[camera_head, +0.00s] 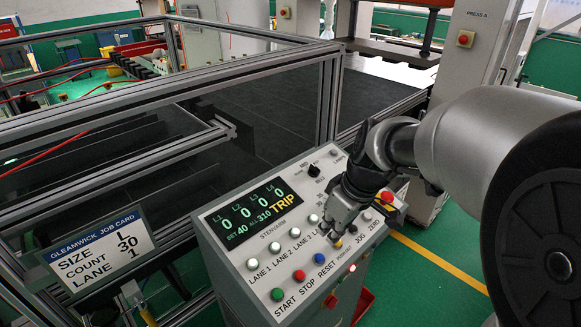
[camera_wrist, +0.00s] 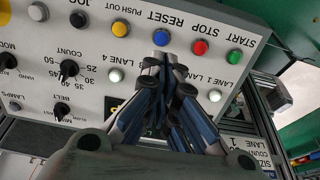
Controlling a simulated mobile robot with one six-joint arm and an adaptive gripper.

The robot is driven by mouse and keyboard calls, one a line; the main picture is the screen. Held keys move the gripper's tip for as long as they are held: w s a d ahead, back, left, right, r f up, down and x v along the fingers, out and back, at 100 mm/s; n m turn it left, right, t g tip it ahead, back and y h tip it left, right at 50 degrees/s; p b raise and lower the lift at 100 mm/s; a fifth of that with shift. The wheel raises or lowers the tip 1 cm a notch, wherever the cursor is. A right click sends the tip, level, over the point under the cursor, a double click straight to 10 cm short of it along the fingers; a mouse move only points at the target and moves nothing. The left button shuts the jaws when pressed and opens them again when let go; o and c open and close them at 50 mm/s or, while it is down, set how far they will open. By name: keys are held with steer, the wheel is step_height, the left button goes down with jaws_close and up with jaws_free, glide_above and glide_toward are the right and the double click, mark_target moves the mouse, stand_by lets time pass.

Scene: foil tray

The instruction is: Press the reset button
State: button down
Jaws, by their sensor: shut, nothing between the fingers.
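The reset button is a blue round button (camera_head: 319,258) in the front row of the control panel (camera_head: 232,230), between the red stop button (camera_head: 298,275) and the yellow push-out button (camera_head: 338,243). The blue button also shows uncovered in the wrist view (camera_wrist: 161,37). My gripper (camera_head: 334,232) is shut and empty, pointing down over the panel. In the wrist view its fingertips (camera_wrist: 161,58) appear just below the blue button. I see no contact with it; the height gap is hard to judge. The gripper hides part of the lane row.
The panel display (camera_head: 255,212) reads TRIP with zeros for the lanes. A green start button (camera_head: 277,294), white lane buttons and black knobs crowd the panel. A job card (camera_head: 102,250) and metal frame stand to the left.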

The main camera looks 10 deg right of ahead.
mark_target(320, 258)
steer(key=x, duration=0.8)
steer(key=shift+w+f, duration=0.1)
steer(key=shift+f, duration=0.15)
